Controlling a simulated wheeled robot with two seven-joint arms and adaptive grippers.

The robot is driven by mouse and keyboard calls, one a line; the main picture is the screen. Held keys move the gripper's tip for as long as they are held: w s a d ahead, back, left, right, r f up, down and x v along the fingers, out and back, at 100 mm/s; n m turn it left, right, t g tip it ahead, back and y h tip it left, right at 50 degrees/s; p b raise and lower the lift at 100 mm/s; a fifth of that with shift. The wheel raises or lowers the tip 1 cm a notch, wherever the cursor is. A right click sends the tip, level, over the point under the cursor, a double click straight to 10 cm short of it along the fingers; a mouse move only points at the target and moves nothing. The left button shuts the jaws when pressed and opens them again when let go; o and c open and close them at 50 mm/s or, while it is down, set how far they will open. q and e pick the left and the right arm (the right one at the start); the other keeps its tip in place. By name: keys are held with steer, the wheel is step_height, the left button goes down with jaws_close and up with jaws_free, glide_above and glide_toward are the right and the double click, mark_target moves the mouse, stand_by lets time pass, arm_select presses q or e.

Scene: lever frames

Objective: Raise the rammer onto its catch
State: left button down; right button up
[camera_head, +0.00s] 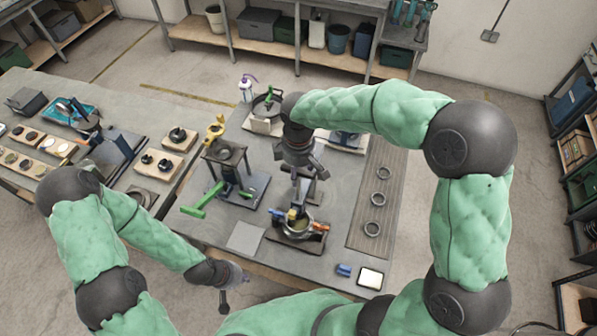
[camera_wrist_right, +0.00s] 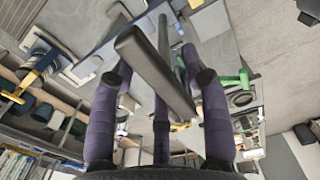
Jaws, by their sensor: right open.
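The rammer stand (camera_head: 297,228) is on the grey table, below my right gripper. It has a dark upright, a round cup at its foot, and a yellow piece near the cup. My right gripper (camera_head: 303,172) is open above it, pointing down, and partly hides its upper part. In the right wrist view, a dark grey bar (camera_wrist_right: 155,72) slants between the spread purple fingers; I cannot tell whether they touch it. My left gripper (camera_head: 225,298) hangs at the table's front edge, away from the stand; its jaws are too small to read.
Several metal rings (camera_head: 375,200) lie on a ribbed strip at right. A grey plate (camera_head: 245,238) and a small white-topped box (camera_head: 370,278) lie near the front.

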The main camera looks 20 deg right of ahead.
step_height(320, 180, up, 11)
steer(key=shift+r, duration=0.1)
stand_by(0.3)
stand_by(0.8)
